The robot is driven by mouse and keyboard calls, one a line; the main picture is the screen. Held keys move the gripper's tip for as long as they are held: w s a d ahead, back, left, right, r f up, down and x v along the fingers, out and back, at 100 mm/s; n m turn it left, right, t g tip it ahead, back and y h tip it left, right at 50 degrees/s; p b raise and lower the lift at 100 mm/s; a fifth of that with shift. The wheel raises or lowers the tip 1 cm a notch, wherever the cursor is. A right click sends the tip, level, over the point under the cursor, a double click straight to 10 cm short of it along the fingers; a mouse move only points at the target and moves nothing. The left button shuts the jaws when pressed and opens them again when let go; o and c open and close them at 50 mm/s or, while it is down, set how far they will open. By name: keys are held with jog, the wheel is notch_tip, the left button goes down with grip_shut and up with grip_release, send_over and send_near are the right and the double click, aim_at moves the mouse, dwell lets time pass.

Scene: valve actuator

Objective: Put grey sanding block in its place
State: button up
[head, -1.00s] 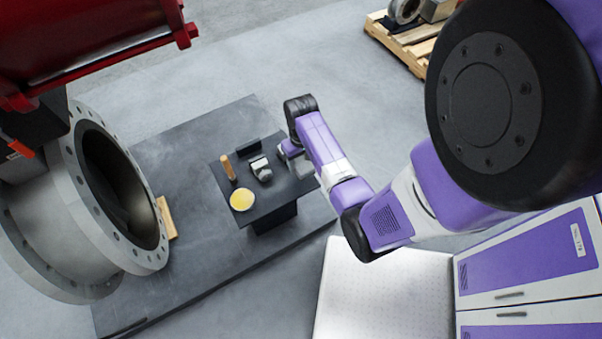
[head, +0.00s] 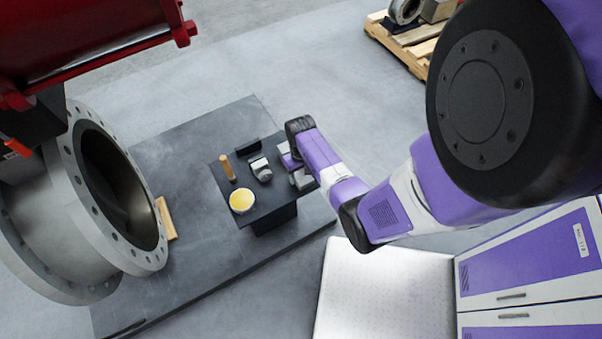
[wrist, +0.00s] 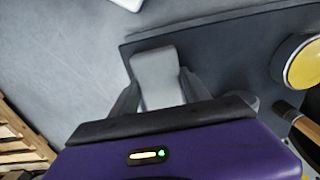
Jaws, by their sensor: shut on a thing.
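The grey sanding block (wrist: 157,72) is between the two fingers of my gripper (wrist: 160,92) in the wrist view. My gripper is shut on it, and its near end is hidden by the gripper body. In the head view my gripper (head: 298,169) is at the right side of the small dark table (head: 275,204). My wrist partly covers it there, and the block is hard to make out. From these views I cannot tell whether the block touches the table. No marked place for the block is clear to me.
The table also holds a yellow-topped round tin (head: 242,200), a wooden-handled tool (head: 227,168), a grey metal part (head: 261,169) and a low black upright piece (head: 247,147). A large flanged pipe (head: 112,190) stands left. Open floor lies behind the table.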

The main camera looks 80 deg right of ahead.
aim_at(301, 174)
jog(key=o, duration=1.3)
notch_tip(301, 174, up, 12)
jog(key=p, duration=0.1)
jog(key=w+a+r+n+t+h, duration=0.1)
jog(key=w+a+n+t+h, duration=0.15)
jog(key=a, duration=0.85)
jog(key=w+a+n+t+h, duration=0.15)
jog(key=a+t, duration=0.25)
jog(key=a, duration=0.6)
jog(key=s+a+r+n+t+y, duration=0.1)
jog(key=s+a+r+n+t, duration=0.1)
jog(key=r, duration=0.7)
jog(key=s+a+r+n+t+y, duration=0.1)
jog(key=s+a+r+n+t, duration=0.1)
jog(key=r, duration=0.7)
jog(key=s+a+r+n+t+y, duration=0.2)
jog(key=s+a+r+t, duration=0.2)
jog(key=a+r, duration=0.3)
jog(key=shift+s+r+t, duration=0.15)
jog(key=shift+s+r, duration=0.2)
jog(key=shift+r, duration=0.3)
jog(key=shift+s+r+t, duration=0.1)
jog(key=shift+s+r, duration=0.25)
jog(key=shift+r, duration=0.3)
